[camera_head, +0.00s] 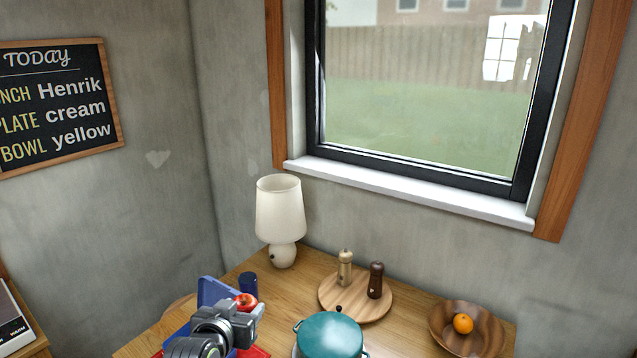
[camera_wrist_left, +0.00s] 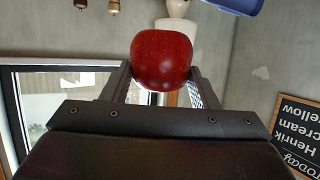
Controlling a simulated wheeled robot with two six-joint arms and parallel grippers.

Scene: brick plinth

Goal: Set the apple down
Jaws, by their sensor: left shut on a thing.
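A red apple (camera_head: 245,302) is between the fingers of my left gripper (camera_head: 246,312), at the lower left of the head view. In the left wrist view the apple (camera_wrist_left: 161,60) fills the space between the two fingertips (camera_wrist_left: 160,76), and the gripper is shut on it. The gripper is over the left part of the wooden table (camera_head: 276,312). I cannot tell how high the apple is above the table. My right gripper is not in view.
A blue bin-like object (camera_head: 215,291), a dark blue cup (camera_head: 248,283) and a white lamp (camera_head: 281,215) are close by. A teal pot (camera_head: 331,337), a round board (camera_head: 345,306) with two mills, and a wooden bowl (camera_head: 488,331) holding an orange (camera_head: 463,324) stand to the right.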

